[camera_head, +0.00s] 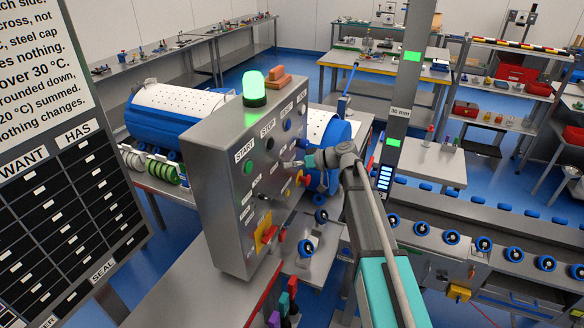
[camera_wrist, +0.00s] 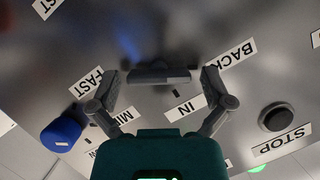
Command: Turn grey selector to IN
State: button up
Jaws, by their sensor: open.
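The grey selector (camera_wrist: 160,76) is a bar-shaped knob on the steel panel, lying nearly level in the wrist view. The IN label (camera_wrist: 185,108) is below and right of it; the BACK label (camera_wrist: 231,62) is to its upper right. Which label the selector points to is unclear. My gripper (camera_wrist: 160,82) is open, one finger off each end of the selector, with nothing held. Contact is not visible. In the head view my gripper (camera_head: 305,163) is at the face of the control box (camera_head: 222,175) and hides the selector.
The box also bears a green START button (camera_head: 248,167), a red-yellow switch (camera_head: 267,235) and a lit green lamp (camera_head: 254,89). A conveyor (camera_head: 490,255) stands at right.

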jog(key=c, duration=0.9)
jog(key=shift+d, duration=0.1)
jog(key=shift+c, duration=0.5)
